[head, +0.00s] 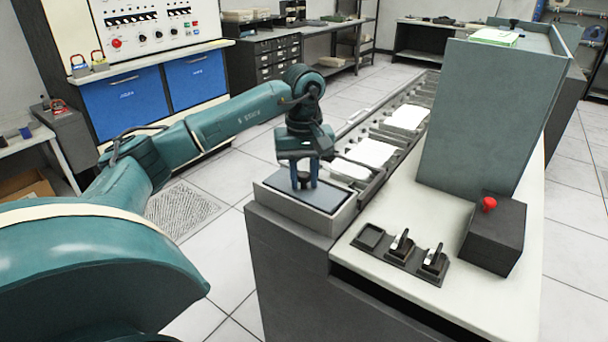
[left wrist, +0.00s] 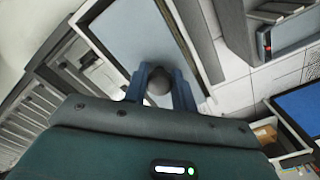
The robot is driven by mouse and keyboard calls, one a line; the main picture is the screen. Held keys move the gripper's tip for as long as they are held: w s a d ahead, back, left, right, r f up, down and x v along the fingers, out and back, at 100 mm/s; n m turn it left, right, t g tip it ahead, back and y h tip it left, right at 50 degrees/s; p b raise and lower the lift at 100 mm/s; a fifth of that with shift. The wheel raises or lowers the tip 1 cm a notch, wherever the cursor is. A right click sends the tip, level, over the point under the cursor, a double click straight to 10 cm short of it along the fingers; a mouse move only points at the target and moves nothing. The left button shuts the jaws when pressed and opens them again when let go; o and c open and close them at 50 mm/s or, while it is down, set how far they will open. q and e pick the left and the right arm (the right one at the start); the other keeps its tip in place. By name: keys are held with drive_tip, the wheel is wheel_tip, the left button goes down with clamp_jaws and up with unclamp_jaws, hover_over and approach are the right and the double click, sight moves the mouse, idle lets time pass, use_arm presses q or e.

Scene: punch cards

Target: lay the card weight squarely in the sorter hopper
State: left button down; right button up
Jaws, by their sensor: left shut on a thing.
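In the left wrist view the fingers (left wrist: 158,88) clasp the knob, with the plate (left wrist: 125,35) beyond. My right gripper is out of view.
Sorter pockets with white cards (head: 370,153) run back from the hopper. A black holder (head: 400,252) with an empty left slot stands on the pale counter, near a dark box with a red button (head: 489,204). A tall grey-green panel (head: 485,115) rises behind.

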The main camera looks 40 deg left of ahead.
sight(304, 188)
use_arm(q)
drive_tip(key=shift+f, duration=0.1)
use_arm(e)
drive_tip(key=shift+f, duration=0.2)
use_arm(q)
drive_tip(key=shift+f+b, duration=0.7)
drive_tip(key=shift+f, duration=0.15)
drive_tip(key=shift+f+b, duration=0.9)
drive_tip(key=shift+f, duration=0.45)
drive_tip(key=shift+f+b, duration=0.4)
drive_tip(key=shift+f, duration=0.2)
drive_tip(key=shift+f+b, duration=0.55)
drive_tip(key=shift+f, duration=0.6)
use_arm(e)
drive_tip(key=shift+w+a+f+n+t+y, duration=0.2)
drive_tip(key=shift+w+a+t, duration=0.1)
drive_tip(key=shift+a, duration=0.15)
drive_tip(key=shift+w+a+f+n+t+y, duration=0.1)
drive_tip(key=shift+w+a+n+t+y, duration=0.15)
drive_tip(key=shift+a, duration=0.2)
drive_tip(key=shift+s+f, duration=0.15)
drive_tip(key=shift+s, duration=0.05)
use_arm(q)
drive_tip(key=c, duration=1.1)
unclamp_jaws()
drive_tip(key=shift+o, duration=0.2)
drive_tip(key=shift+f, duration=0.1)
